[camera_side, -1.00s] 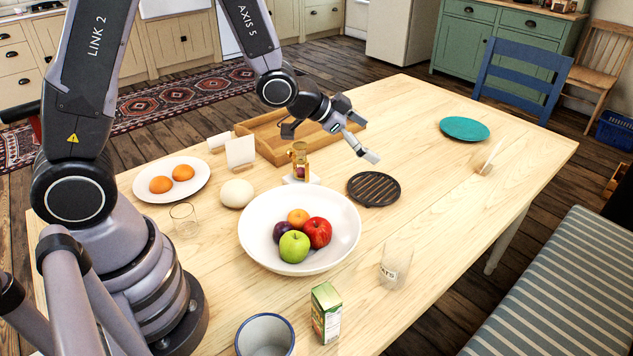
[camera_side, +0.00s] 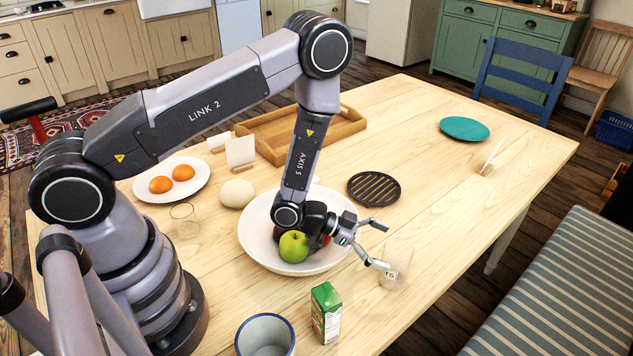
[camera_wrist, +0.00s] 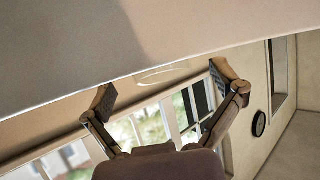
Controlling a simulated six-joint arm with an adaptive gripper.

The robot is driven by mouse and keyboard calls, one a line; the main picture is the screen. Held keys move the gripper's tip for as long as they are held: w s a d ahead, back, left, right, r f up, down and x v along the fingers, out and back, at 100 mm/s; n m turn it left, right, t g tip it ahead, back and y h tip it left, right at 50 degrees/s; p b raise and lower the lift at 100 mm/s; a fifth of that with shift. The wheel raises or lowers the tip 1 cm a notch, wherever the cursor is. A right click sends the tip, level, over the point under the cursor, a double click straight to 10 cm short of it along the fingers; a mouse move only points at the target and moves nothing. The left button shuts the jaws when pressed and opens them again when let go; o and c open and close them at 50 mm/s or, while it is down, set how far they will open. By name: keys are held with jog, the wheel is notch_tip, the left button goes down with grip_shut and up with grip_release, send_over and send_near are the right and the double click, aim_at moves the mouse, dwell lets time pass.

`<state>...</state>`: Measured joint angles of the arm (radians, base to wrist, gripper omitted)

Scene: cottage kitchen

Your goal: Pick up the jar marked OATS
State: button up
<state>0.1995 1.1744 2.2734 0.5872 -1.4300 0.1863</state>
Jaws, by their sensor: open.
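The OATS jar (camera_side: 399,257) is a clear glass jar standing upright on the table, right of the fruit bowl in the side view. Its lettering is partly covered by my gripper. My gripper (camera_side: 382,246) is open, empty and low beside the jar's left side. One finger overlaps the jar in the side view; I cannot tell whether it touches. In the wrist view, the open fingers (camera_wrist: 161,84) frame a faint clear rim (camera_wrist: 163,75), apparently the jar's.
A white bowl (camera_side: 262,250) with fruit lies under my wrist. A black trivet (camera_side: 374,188) lies behind. The table to the jar's right is clear.

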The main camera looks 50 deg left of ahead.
jog(key=x, duration=0.3)
jog(key=shift+f, duration=0.3)
jog(key=shift+c, duration=0.2)
jog(key=c, duration=1.3)
jog(key=shift+r, duration=0.15)
